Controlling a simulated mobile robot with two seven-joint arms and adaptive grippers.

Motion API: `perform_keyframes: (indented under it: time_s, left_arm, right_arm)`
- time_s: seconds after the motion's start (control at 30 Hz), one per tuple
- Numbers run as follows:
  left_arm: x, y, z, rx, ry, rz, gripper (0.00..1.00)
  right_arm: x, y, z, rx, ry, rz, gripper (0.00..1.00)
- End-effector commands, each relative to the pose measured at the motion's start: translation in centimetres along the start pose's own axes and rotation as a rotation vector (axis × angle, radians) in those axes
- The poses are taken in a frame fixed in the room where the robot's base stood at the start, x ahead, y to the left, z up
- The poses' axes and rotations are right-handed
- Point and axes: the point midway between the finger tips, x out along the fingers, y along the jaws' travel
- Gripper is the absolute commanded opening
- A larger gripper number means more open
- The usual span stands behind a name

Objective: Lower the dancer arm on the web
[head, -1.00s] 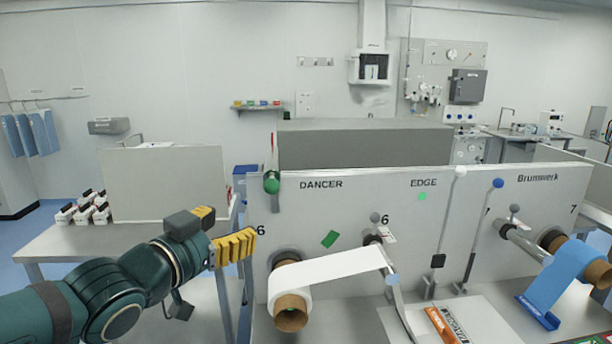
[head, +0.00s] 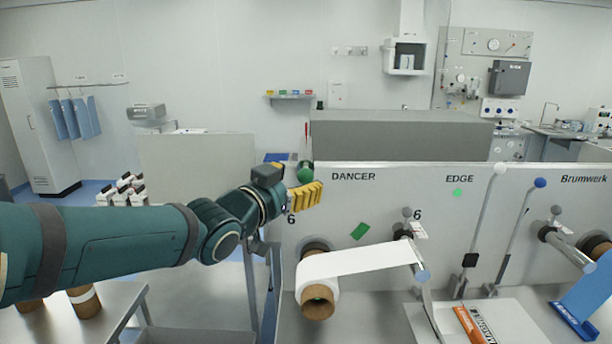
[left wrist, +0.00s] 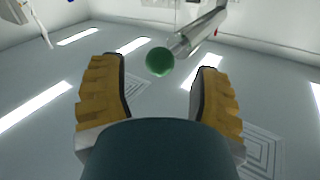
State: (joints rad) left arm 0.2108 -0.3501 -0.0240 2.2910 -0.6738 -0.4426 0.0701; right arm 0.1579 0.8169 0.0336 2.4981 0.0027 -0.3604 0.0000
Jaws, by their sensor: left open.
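The panel (head: 345,205) carries the word DANCER near its upper left. A green ball knob (head: 304,172) stands at the panel's left top corner. In the left wrist view the green knob (left wrist: 160,61) sits on the end of a metal rod (left wrist: 203,32). The white web (head: 360,262) runs from a roll with a brown core (head: 318,302) to a roller at its right. My left gripper (head: 310,191), with yellow fingers, is open and empty beside the green knob. In the wrist view the knob appears between the fingertips, seemingly ahead of them. My right gripper is out of view.
A white-knobbed lever (head: 484,225) and a blue-knobbed lever (head: 518,235) stand on the panel at right. A grey box (head: 400,135) lies behind the panel. A side table (head: 75,330) with brown rolls is below my left arm.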

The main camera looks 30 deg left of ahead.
Motion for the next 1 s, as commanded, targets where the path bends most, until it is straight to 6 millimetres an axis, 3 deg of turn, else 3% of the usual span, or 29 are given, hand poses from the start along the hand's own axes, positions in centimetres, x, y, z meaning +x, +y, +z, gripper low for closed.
perform_keyframes:
  time_s: [0.1,0.3,0.67,0.83,0.87,1.0]
  left_arm:
    - [1.7,0.0,0.1,-0.001,-0.003,0.0,0.63]
    - [3.2,0.0,0.0,-0.001,-0.001,0.0,0.63]
    - [3.5,0.0,0.1,0.0,-0.001,0.0,0.65]
    - [3.5,0.0,0.1,0.0,-0.001,0.0,0.05]
    - [3.5,0.0,0.1,0.0,-0.001,0.0,0.0]
    - [3.5,0.0,0.1,0.0,-0.001,0.0,0.0]
  right_arm:
    - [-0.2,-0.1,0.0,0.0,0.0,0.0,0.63]
    - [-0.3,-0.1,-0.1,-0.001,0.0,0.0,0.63]
    - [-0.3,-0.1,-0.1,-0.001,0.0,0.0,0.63]
    - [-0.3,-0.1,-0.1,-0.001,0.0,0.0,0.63]
    - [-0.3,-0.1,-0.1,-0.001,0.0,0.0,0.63]
    - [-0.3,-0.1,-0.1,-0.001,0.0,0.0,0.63]
